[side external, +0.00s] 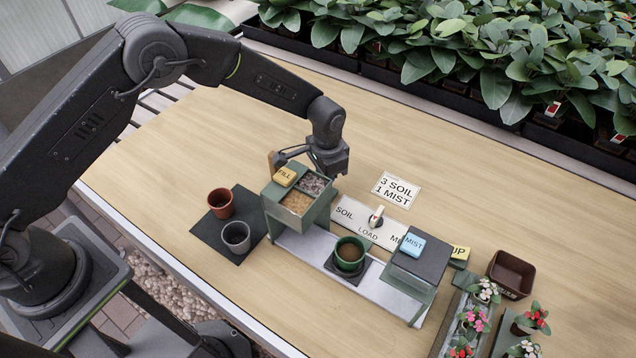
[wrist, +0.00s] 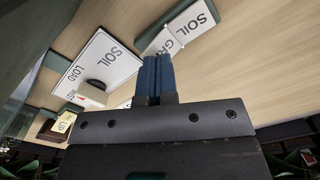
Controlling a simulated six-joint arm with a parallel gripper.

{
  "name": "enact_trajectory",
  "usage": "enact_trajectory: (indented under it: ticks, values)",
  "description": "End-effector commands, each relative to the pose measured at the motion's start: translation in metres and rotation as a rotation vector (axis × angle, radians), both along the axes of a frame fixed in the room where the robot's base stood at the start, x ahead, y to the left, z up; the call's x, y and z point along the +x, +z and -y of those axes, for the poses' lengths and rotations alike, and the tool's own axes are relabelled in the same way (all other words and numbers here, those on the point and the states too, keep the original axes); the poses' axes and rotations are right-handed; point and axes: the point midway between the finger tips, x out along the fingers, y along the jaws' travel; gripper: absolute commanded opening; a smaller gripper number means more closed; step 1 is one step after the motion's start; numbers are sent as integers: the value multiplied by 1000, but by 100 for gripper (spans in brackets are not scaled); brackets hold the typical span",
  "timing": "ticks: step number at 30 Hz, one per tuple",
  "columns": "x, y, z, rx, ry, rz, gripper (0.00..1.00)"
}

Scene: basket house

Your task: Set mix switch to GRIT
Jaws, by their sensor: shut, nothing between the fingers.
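The mix switch plate (wrist: 200,18) shows at the top of the wrist view, with SOIL and the start of a second word, GR, readable. The rest of that word is cut off from sight near my fingers. A pale bar (wrist: 173,36) lies across the plate; I cannot tell for certain which word it points to. My gripper (wrist: 156,60) is shut and empty, its blue fingertips close to the plate; contact cannot be told. In the side view my gripper (side external: 322,160) is just behind the two-bin hopper (side external: 297,203), which hides the switch.
The SOIL/LOAD panel (wrist: 112,57) with its knob (wrist: 95,88) stands beside the fingers; its knob also shows in the side view (side external: 376,216). A yellow FILL button (side external: 285,176), blue MIST button (side external: 412,244) and green pot (side external: 350,254) are near.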

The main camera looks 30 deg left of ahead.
Motion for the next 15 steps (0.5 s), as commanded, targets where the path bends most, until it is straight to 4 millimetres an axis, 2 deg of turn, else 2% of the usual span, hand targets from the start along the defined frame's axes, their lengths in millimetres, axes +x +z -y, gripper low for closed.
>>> enact_trajectory:
  ticks: [15]
  values:
    - [0,-8,0,0,0,0,0]
